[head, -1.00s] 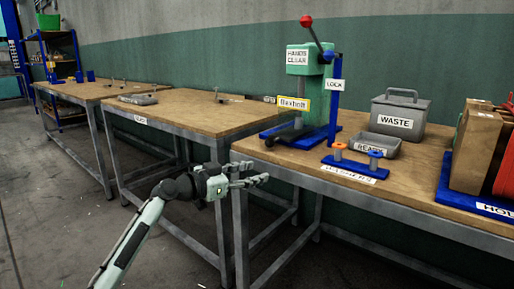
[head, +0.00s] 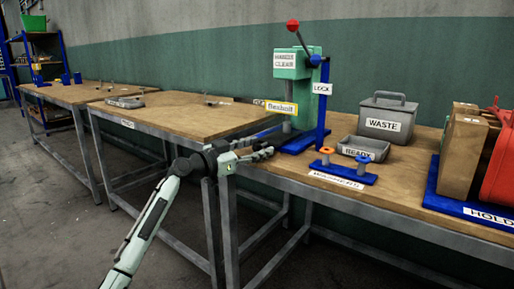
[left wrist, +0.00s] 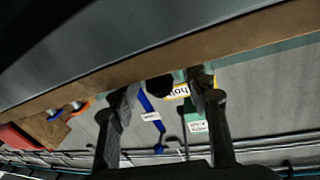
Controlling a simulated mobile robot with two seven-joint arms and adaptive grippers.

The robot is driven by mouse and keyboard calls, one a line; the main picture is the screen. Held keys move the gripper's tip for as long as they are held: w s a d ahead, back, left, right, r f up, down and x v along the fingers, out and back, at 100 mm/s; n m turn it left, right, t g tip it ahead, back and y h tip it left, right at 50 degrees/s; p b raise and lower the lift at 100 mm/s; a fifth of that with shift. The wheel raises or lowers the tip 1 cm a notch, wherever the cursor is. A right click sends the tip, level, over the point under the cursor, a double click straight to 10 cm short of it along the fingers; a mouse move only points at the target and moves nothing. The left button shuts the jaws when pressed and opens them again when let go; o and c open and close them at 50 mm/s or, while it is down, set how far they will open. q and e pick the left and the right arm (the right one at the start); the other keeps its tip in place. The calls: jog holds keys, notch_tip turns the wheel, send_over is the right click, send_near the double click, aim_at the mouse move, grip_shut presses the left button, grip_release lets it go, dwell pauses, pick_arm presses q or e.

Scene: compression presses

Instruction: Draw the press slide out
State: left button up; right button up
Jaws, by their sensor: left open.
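The green press (head: 296,68) stands on the near wooden bench, with a red-knobbed lever on top and a blue base plate (head: 300,143). A blue post labelled LOCK (head: 322,89) is on its right. My left gripper (head: 264,151) is open at the bench's left end, in front of the press base. In the left wrist view, which is upside down, a dark round knob (left wrist: 160,87) shows between the open fingers (left wrist: 162,92), apparently the slide's front end. I cannot tell whether they touch it. The slide itself is mostly hidden. My right gripper is not in view.
A grey READY tray (head: 362,149), a grey WASTE bin (head: 388,118) and a blue washer stand (head: 342,175) are right of the press. A HOLD tray (head: 470,207) with boxes is farther right. A second bench (head: 175,113) adjoins on the left.

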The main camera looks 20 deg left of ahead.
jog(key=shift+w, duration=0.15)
pick_arm(q)
jog(key=c, duration=0.5)
grip_shut()
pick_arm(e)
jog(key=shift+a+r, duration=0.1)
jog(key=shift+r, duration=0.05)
